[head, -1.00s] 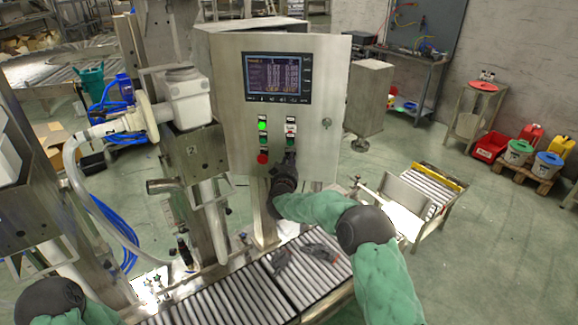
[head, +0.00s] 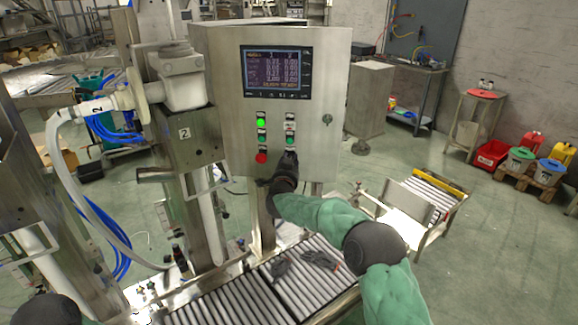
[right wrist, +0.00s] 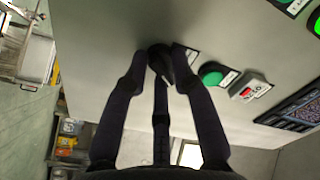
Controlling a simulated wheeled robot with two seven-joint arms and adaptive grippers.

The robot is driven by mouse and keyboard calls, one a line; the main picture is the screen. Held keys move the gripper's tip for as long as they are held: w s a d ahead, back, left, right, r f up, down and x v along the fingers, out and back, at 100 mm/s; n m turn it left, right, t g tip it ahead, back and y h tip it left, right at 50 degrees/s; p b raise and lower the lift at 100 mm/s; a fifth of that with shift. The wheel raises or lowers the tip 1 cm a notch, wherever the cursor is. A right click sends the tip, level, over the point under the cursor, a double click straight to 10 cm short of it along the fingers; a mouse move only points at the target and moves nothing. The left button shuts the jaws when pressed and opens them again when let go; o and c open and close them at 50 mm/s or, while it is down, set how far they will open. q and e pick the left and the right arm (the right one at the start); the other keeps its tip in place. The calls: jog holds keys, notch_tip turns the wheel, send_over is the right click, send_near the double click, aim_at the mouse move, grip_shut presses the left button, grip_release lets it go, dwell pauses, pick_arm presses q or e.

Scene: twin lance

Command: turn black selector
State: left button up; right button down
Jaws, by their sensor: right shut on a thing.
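The black selector (right wrist: 160,62) shows in the right wrist view as a dark round knob on the grey panel face. My right gripper (right wrist: 159,57) has its dark fingers on both sides of it and is shut on it. In the head view my right gripper (head: 289,157) reaches the lower right of the button group on the steel control cabinet (head: 232,138) and hides the selector there. I cannot tell which way the selector points. My left gripper is out of view; only part of my left arm shows at the bottom left.
A lit green button (head: 261,122) and a red button (head: 261,157) sit close left of the gripper. A lit screen (head: 277,73) is above. A roller conveyor (head: 235,300) runs below, with dark objects (head: 281,265) lying on it.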

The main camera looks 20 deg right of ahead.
jog(key=shift+d+f+m+b, duration=0.15)
jog(key=shift+m+b, duration=0.2)
jog(key=shift+m, duration=0.35)
jog(key=c, duration=1.3)
grip_release()
jog(key=shift+o, duration=0.4)
jog(key=shift+s+d, duration=0.1)
jog(key=shift+d, duration=0.05)
jog(key=v, duration=1.2)
